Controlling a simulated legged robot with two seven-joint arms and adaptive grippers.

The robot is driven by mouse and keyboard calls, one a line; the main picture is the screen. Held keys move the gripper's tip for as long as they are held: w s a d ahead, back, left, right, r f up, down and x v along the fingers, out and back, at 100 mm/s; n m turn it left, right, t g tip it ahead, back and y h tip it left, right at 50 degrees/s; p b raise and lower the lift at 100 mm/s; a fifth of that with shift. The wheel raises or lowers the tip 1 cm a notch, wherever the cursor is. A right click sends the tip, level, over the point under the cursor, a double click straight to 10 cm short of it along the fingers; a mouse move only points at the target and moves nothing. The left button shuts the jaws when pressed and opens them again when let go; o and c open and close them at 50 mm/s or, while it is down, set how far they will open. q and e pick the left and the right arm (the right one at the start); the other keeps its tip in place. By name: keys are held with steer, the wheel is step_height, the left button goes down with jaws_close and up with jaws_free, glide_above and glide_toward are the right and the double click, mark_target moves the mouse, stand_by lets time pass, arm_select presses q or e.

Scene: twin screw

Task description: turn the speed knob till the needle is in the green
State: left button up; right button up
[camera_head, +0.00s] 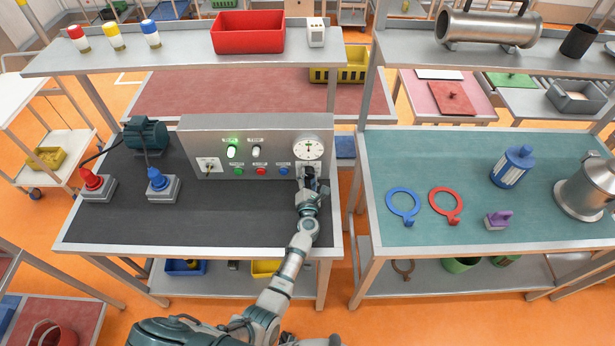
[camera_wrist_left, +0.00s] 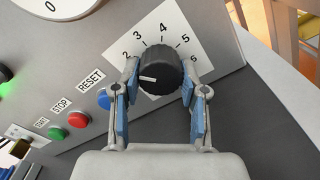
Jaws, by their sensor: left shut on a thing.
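The speed knob (camera_wrist_left: 160,70) is black with a white pointer line and sits on a white dial plate showing 2 to 6. Its line points left, toward the left finger. My left gripper (camera_wrist_left: 161,82) is shut on the knob, one blue-padded finger on each side. In the head view my left gripper (camera_head: 309,177) covers the knob at the right end of the grey control panel (camera_head: 215,130). The round white gauge (camera_head: 308,149) is above the gripper. Its needle is too small to read, and no green zone can be made out. My right gripper is not in view.
The panel has a lit green lamp (camera_head: 232,140), a key switch (camera_head: 208,165) and green, red and blue (camera_head: 283,171) buttons. A motor (camera_head: 146,136) and red (camera_head: 94,181) and blue (camera_head: 158,181) plugs stand left. The dark bench front is clear.

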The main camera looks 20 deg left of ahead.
arm_select(q)
steer(key=o, duration=1.1)
steer(key=shift+d+r, duration=0.1)
steer(key=shift+d, duration=0.05)
steer(key=shift+o, duration=0.2)
steer(key=shift+d, duration=0.1)
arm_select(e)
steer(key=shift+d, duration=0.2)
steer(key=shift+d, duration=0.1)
arm_select(q)
steer(key=v, duration=1.2)
steer(key=shift+d, duration=0.1)
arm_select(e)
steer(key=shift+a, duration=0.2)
